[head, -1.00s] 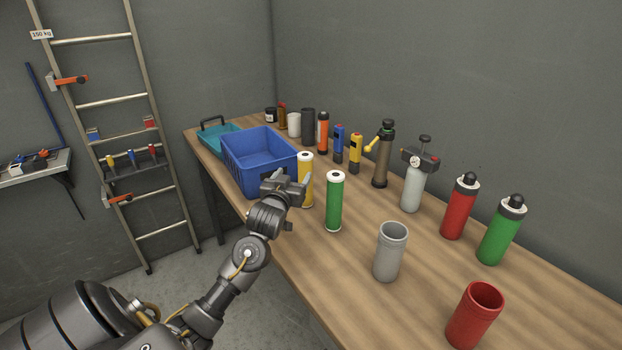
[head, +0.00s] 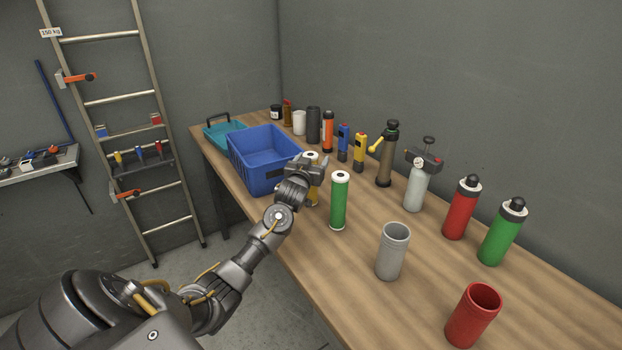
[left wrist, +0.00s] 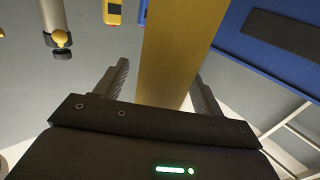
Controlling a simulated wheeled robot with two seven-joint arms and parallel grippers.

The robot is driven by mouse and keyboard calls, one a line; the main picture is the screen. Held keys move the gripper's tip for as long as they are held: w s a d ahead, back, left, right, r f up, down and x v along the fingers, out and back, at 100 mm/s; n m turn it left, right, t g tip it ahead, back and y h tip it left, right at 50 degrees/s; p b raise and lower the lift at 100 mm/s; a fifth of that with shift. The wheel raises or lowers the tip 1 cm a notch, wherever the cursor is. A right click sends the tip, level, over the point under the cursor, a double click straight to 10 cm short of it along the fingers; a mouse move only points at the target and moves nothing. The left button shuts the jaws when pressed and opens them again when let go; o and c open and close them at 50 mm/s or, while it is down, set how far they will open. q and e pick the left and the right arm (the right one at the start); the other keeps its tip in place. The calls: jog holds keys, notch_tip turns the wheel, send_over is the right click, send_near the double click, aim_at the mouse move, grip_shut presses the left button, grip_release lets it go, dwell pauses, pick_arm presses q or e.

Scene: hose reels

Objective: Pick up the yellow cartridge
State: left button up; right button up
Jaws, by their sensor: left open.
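The yellow cartridge (head: 313,196) stands upright on the bench, just in front of the blue crate's near right corner. Its white top shows above my left gripper (head: 318,168), which hides its middle. In the left wrist view the cartridge (left wrist: 174,50) appears as a broad yellow column between the two fingers of the left gripper (left wrist: 162,80). The fingers are apart, with a gap visible on the left side. The right finger looks close to the cartridge; contact cannot be told. My right gripper is not in view.
A green cartridge (head: 339,202) stands close to the right of the gripper. The blue crate (head: 262,182) is just behind left. A grey cup (head: 392,252) and red cup (head: 473,315) stand nearer the front. Bottles, a pump and tools line the back of the bench (head: 350,300).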

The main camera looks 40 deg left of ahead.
pick_arm(q)
jog(key=shift+w+a, duration=0.1)
jog(key=shift+w, duration=0.1)
jog(key=shift+c, duration=0.3)
jog(key=c, duration=1.3)
jog(key=shift+c, duration=0.2)
